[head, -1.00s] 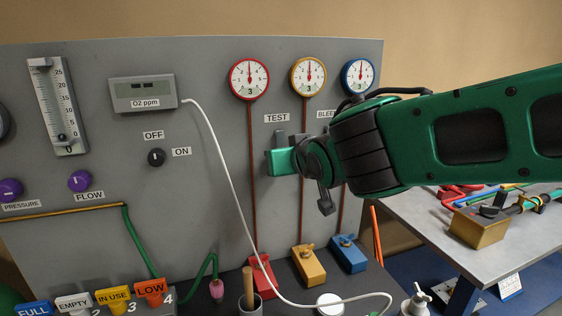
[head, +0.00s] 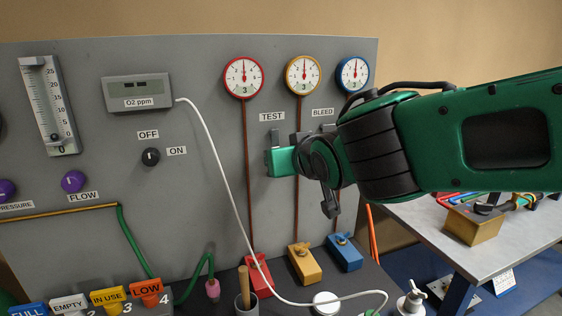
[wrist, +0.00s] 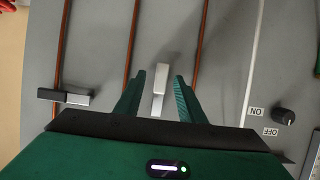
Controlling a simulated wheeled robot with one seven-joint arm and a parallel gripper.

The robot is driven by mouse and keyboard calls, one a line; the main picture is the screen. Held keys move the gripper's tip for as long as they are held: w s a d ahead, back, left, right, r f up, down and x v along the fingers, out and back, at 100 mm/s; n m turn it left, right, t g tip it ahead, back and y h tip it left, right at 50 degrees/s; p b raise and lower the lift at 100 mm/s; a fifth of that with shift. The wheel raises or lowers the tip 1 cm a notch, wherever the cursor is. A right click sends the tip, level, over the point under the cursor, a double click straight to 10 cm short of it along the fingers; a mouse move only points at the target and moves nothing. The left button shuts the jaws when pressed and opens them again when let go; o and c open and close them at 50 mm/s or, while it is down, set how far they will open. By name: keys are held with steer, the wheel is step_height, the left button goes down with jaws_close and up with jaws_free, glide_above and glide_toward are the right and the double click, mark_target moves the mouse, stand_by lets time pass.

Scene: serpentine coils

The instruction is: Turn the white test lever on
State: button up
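The white test lever (wrist: 161,82) stands between the two fingers of my gripper (wrist: 160,77) in the wrist view. The fingers are apart, with a gap on each side of the lever, so my gripper is open around it. In the head view my green gripper (head: 280,161) is at the panel just below the TEST label (head: 272,117). A grey end of the lever (head: 275,137) shows above the fingers; the rest is hidden behind them.
Copper pipes (head: 249,180) run down the panel (head: 190,215). A white cable (head: 225,170) hangs left of my gripper. A bench (head: 430,225) stands at right.

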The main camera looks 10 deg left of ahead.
steer(key=v, duration=0.8)
steer(key=w+d+f+m+g+h, duration=0.1)
steer(key=d+f+m+g+h, duration=0.4)
steer(key=d, duration=1.2)
steer(key=d+f+m+t+h, duration=0.1)
steer(key=d+f+m+h, duration=0.15)
steer(key=d+f, duration=1)
steer(key=s+d+m+g+h, duration=0.1)
steer(key=s+d+g, duration=0.1)
steer(key=s+d, duration=0.45)
steer(key=s+d+m+g, duration=0.1)
steer(key=s+d+g, duration=0.15)
steer(key=d, duration=0.65)
steer(key=s+d+f+m+g+y, duration=0.1)
steer(key=s+d+f, duration=0.1)
steer(key=s, duration=0.5)
steer(key=s+d+f+m+g, duration=0.2)
steer(key=s, duration=0.5)
steer(key=shift+s+d+f+y, duration=0.15)
steer(key=shift+s+f+y, duration=0.05)
steer(key=shift+f+y, duration=0.15)
